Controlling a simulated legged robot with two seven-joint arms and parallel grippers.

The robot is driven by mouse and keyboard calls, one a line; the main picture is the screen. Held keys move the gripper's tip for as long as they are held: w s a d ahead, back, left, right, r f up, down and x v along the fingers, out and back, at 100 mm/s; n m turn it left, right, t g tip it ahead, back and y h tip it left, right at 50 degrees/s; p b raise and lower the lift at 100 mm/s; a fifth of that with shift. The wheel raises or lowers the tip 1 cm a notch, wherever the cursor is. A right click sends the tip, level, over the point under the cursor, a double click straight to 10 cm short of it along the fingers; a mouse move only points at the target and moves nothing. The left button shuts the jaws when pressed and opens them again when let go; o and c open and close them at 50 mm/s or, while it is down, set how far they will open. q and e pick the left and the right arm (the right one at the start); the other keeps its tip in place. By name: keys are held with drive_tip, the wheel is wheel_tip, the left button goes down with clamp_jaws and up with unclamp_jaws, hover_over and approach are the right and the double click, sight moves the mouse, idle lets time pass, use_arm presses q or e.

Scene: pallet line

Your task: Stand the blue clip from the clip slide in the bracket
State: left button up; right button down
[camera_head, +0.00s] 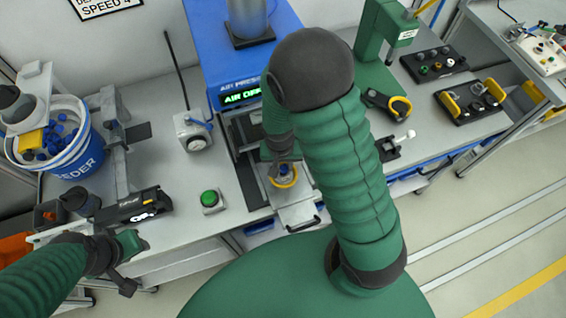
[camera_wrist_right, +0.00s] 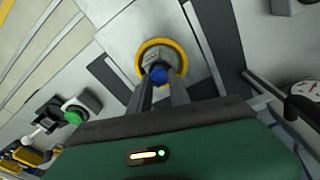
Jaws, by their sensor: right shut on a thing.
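My right gripper (camera_wrist_right: 158,90) is shut on a small blue clip (camera_wrist_right: 158,74). In the right wrist view the clip is between the fingertips, over a round grey bracket with a yellow rim (camera_wrist_right: 180,50). In the head view the bracket's yellow ring (camera_head: 284,180) sits on the grey plate in front of the blue press, under my right gripper (camera_head: 282,168). I cannot tell whether the clip touches or is seated in the bracket. My left gripper (camera_head: 128,264) is at the bench's front left edge; its jaw state is unclear. I cannot make out the clip slide for certain.
A blue feeder bucket (camera_head: 85,158) with blue pieces stands at the left. A black device (camera_head: 135,207) lies in front of it. A green button box (camera_head: 210,200) is left of the bracket. The blue press (camera_head: 215,50) rises behind. Black fixtures (camera_head: 470,100) stand at right.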

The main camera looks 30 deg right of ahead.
drive_tip(key=shift+a+f, duration=0.1)
drive_tip(key=shift+a, duration=0.15)
drive_tip(key=shift+f, duration=0.2)
drive_tip(key=c, duration=1.5)
unclamp_jaws()
drive_tip(key=shift+r, duration=0.1)
drive_tip(key=o, duration=0.3)
drive_tip(key=shift+s+d, duration=0.15)
wheel_tip(320, 180, up, 12)
drive_tip(key=a, duration=0.1)
drive_tip(key=s+a+n, duration=0.1)
drive_tip(key=n, duration=0.1)
drive_tip(key=s+a+n+t, duration=0.1)
drive_tip(key=s+n, duration=0.1)
drive_tip(key=s+a+n+t+y, duration=0.1)
drive_tip(key=n, duration=0.1)
drive_tip(key=shift+s+a+r, duration=0.15)
drive_tip(key=shift+s+a, duration=0.05)
drive_tip(key=shift+a, duration=0.15)
